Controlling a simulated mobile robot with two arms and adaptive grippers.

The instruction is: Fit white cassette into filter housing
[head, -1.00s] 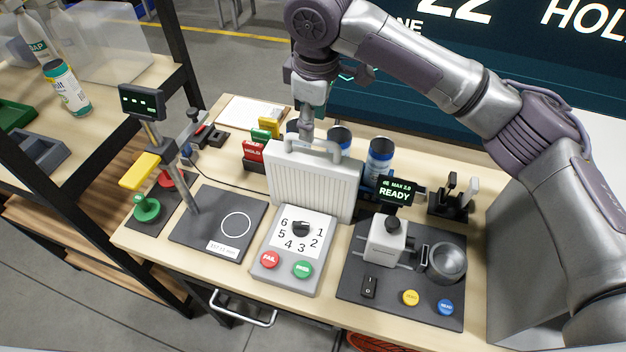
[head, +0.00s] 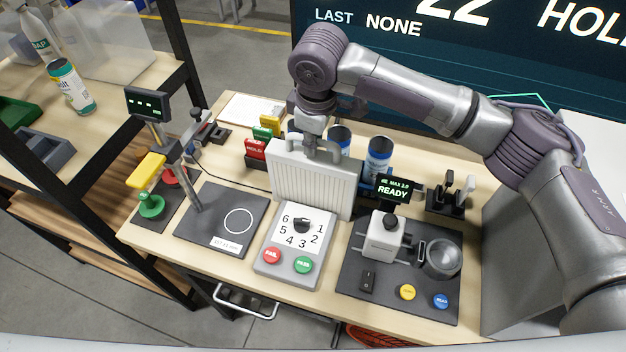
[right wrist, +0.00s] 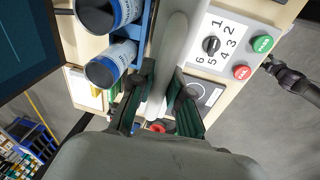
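A white ribbed panel with a handle on top (head: 308,188), which looks like the cassette, stands upright at the middle of the bench. My right gripper (head: 318,150) is lowered over its handle in the head view. In the right wrist view its two dark fingers (right wrist: 162,72) stand apart, one on each side of a pale grey-white bar (right wrist: 172,50). Contact between the fingers and the bar is hard to judge. I cannot clearly identify a separate filter housing. My left gripper is not in view.
In front stand a dial box (head: 290,266) with red and green buttons, a dark pad (head: 205,235) at left, and a device board (head: 345,285) at right with a READY display (head: 393,190). Blue-and-white cans (head: 379,158) stand close behind the panel. Red HOLD blocks (head: 255,149) are left.

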